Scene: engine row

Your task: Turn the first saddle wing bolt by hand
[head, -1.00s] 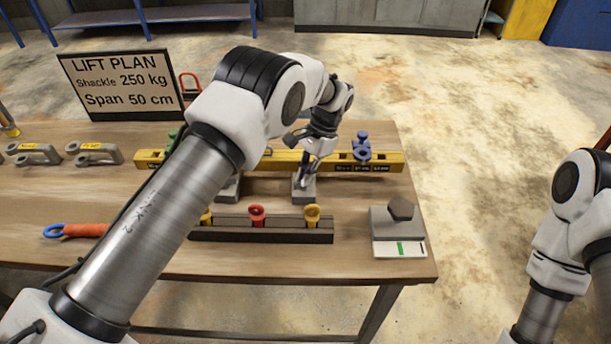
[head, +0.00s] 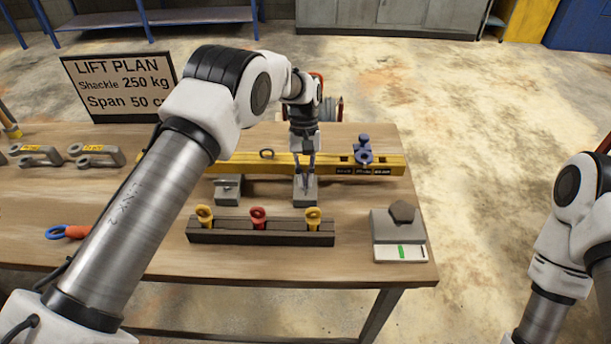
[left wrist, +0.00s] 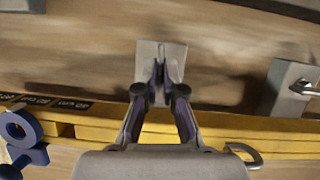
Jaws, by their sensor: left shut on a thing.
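My left gripper (head: 304,172) points down at a grey block (head: 305,195) on the bench, in front of the yellow beam (head: 239,166). In the left wrist view the fingertips (left wrist: 160,88) are closed around a thin upright grey piece, apparently the wing bolt (left wrist: 160,68), above the grey block (left wrist: 148,50). The fingers hide most of the bolt. A second grey block (head: 228,190) with a small metal wing on top stands to the left; it also shows in the left wrist view (left wrist: 283,92). My right arm shows at the right edge, but its gripper is out of view.
A dark rail (head: 260,233) with yellow and red eye bolts lies in front of the blocks. A blue clamp (head: 363,152) sits on the beam. A grey stand with a hex piece (head: 403,212) is at right. Shackles (head: 97,156) and a lift plan sign (head: 118,88) are at left.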

